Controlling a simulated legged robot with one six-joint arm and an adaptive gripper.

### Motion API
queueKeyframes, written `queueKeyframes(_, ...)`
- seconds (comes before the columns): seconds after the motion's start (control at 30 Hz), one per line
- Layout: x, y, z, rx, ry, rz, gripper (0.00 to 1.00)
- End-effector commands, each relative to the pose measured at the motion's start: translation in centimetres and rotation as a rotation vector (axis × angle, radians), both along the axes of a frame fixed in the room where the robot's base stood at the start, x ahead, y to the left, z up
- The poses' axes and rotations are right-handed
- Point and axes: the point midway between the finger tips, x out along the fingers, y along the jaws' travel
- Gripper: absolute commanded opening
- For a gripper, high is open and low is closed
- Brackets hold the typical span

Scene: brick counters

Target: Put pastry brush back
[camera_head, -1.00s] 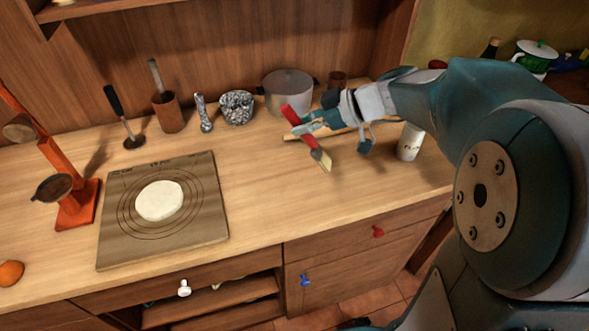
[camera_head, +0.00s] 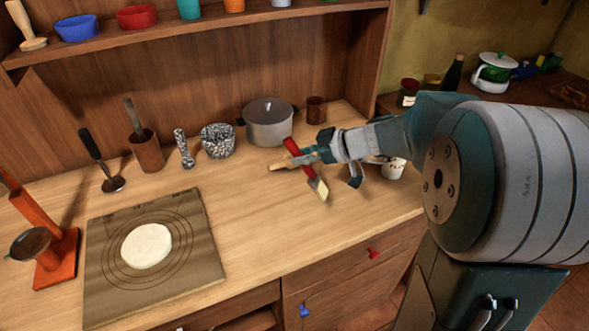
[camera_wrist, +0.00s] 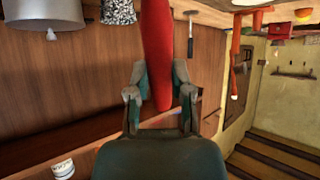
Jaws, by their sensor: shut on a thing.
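The pastry brush (camera_head: 316,186) has a red handle and pale bristles. My gripper (camera_head: 300,158) is shut on its red handle, and the brush hangs tilted with the bristles down, in front of the pot over the counter. In the wrist view the red handle (camera_wrist: 157,50) stands between the two fingers of my gripper (camera_wrist: 160,82). A brown cylindrical holder (camera_head: 146,152) with a wooden-handled tool in it stands on the counter to the left.
A grey pot (camera_head: 267,124), a speckled bowl (camera_head: 217,141) and a brown cup (camera_head: 316,110) stand along the back. A board (camera_head: 105,280) with white dough (camera_head: 146,246) lies front left. A shelf (camera_head: 200,27) with bowls and cups is above. The counter's middle is clear.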

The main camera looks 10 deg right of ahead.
Motion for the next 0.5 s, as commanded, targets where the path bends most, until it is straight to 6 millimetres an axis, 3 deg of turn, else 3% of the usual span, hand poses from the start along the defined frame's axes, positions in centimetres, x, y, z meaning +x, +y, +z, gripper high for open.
queueKeyframes(0.2,2.5,0.7,-3.1,0.001,0.000,0.002,0.00)
queueKeyframes(0.37,3.5,0.9,-4.4,0.001,0.001,0.000,0.00)
queueKeyframes(0.5,3.4,0.9,-6.5,0.002,0.003,0.000,0.00)
